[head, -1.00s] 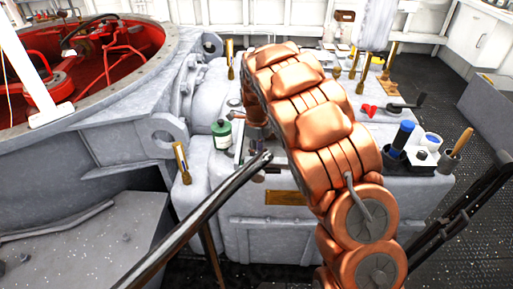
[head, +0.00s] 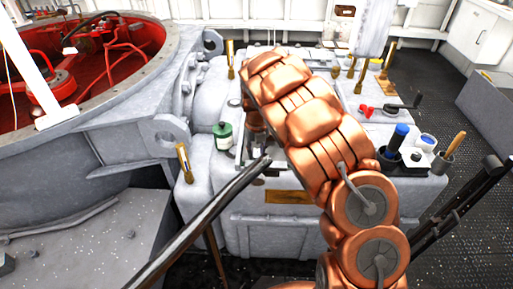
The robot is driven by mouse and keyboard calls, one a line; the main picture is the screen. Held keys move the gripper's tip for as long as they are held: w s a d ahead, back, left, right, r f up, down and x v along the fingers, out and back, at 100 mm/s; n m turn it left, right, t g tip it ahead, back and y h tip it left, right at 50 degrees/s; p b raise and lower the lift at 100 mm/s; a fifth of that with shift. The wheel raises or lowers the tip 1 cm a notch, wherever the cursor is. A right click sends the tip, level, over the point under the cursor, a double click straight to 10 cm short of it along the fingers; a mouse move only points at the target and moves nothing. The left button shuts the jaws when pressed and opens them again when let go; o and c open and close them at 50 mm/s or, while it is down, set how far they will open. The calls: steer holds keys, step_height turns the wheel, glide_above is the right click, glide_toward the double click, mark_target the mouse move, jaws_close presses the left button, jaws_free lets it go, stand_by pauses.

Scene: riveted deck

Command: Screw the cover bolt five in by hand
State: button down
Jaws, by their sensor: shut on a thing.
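My copper-coloured arm reaches over the grey machine housing (head: 270,222), and my gripper (head: 256,145) points down at the housing's near left part. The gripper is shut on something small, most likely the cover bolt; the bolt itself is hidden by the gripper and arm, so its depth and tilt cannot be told. Several brass-coloured upright pieces stand on the housing, among them one at the back left (head: 231,60) and one at the front left (head: 183,162).
A green-and-white bottle (head: 223,136) stands close left of my gripper. A dark rod crosses the view in front. To the right are a red-ended crank (head: 390,107), a white caddy (head: 418,152) and a cup with a wooden handle (head: 443,162). An open red-lined well (head: 85,70) lies left.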

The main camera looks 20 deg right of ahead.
steer(key=shift+r+m+p, duration=0.1)
steer(key=shift+m+p, duration=0.25)
steer(key=shift+m, duration=0.15)
steer(key=c, duration=0.8)
jaws_free()
steer(key=shift+f+b, duration=0.2)
steer(key=shift+b, duration=0.25)
